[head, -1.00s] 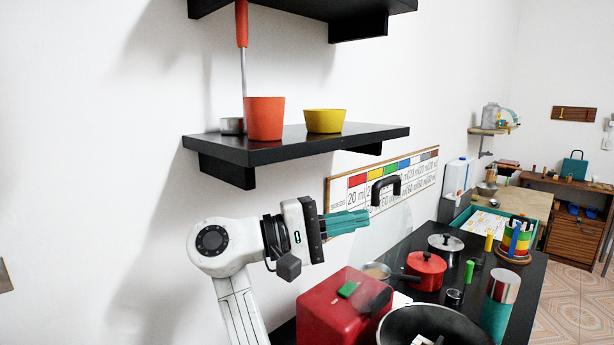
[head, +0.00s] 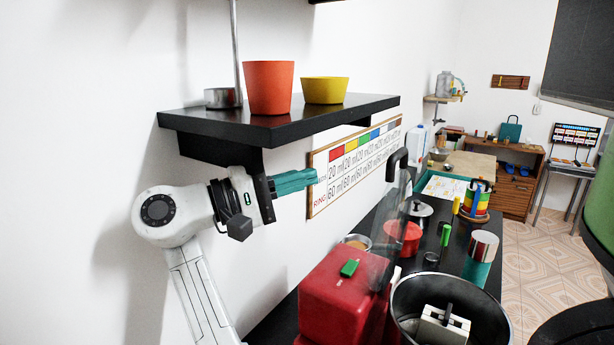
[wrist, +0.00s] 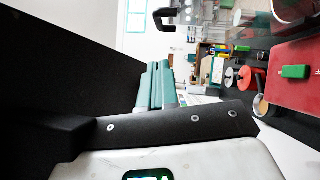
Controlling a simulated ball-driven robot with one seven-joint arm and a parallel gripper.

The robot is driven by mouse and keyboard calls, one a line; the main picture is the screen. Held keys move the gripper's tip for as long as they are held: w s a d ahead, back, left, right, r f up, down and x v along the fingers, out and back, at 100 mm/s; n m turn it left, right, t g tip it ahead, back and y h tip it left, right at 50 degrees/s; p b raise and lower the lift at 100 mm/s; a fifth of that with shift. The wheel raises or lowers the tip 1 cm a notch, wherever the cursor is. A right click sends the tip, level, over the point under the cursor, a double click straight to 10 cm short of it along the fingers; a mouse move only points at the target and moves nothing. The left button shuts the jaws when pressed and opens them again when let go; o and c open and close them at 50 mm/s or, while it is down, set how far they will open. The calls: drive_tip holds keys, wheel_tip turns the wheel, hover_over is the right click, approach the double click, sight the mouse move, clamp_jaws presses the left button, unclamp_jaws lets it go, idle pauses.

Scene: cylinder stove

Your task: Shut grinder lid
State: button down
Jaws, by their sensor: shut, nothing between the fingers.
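The grinder has a red body (head: 340,290) with a green switch (head: 350,267) and a dark round drum (head: 450,308) with a pale block inside. Its clear lid (head: 383,240) stands raised, tilted up above the body, with a black handle (head: 397,163) at its top. The lid is hard to see against the background. My gripper (head: 314,178), with teal fingers, is shut and empty. It is left of the handle and apart from it, above the red body. In the wrist view the fingers (wrist: 155,85) lie below the handle (wrist: 166,18), and the red body (wrist: 292,85) is at the right.
A black shelf (head: 290,120) with an orange pot (head: 268,88) and a yellow bowl (head: 325,90) is close above my gripper. A wall chart (head: 350,168) is behind it. The black counter (head: 270,325) holds a red pot (head: 402,238) and a teal cylinder (head: 480,258) beyond the grinder.

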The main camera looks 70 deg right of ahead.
drive_tip(key=s+d+r, duration=0.2)
drive_tip(key=s+d, duration=0.3)
drive_tip(key=s, duration=0.4)
drive_tip(key=shift+s, duration=0.3)
drive_tip(key=shift+s, duration=0.1)
